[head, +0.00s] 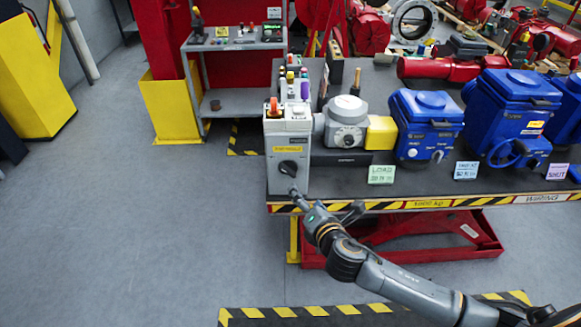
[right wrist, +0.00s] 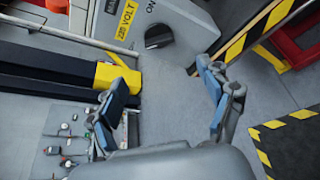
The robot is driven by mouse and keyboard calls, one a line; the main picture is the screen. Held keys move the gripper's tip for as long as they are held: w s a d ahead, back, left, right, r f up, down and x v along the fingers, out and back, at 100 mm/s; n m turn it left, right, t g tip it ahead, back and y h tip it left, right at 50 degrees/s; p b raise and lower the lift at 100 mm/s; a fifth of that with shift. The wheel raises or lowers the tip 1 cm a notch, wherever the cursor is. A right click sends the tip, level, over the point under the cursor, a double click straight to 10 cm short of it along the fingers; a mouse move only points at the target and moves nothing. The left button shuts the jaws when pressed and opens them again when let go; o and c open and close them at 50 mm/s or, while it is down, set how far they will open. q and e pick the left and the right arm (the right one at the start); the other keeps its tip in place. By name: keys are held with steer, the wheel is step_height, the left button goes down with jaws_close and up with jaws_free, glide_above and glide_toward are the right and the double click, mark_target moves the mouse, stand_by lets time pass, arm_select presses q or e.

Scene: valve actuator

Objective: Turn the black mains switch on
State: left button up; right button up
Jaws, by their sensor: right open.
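The black mains switch (head: 289,168) is a round knob on the front of a grey box (head: 290,143) at the table's left end. In the right wrist view the black switch (right wrist: 158,36) shows beyond the open fingers, with the word ON printed above it. My right gripper (right wrist: 160,72) is open and empty, its two fingers spread apart. In the head view its arm comes from the lower right and ends just below and in front of the switch. Fingertip contact with the box is hard to judge. My left gripper is not in view.
The table edge (head: 420,203) has yellow and black stripes and runs right from the box. A grey round actuator (head: 347,122) and blue actuators (head: 427,120) stand to the right. A grey shelf trolley (head: 235,100) is behind. The floor at left is clear.

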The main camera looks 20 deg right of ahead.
mark_target(289, 173)
steer(key=x, duration=0.7)
steer(key=p+x, duration=0.1)
steer(key=x, duration=0.5)
steer(key=shift+w+a, duration=0.2)
steer(key=shift+w, duration=0.15)
steer(key=shift+c, duration=0.4)
steer(key=c, duration=1.1)
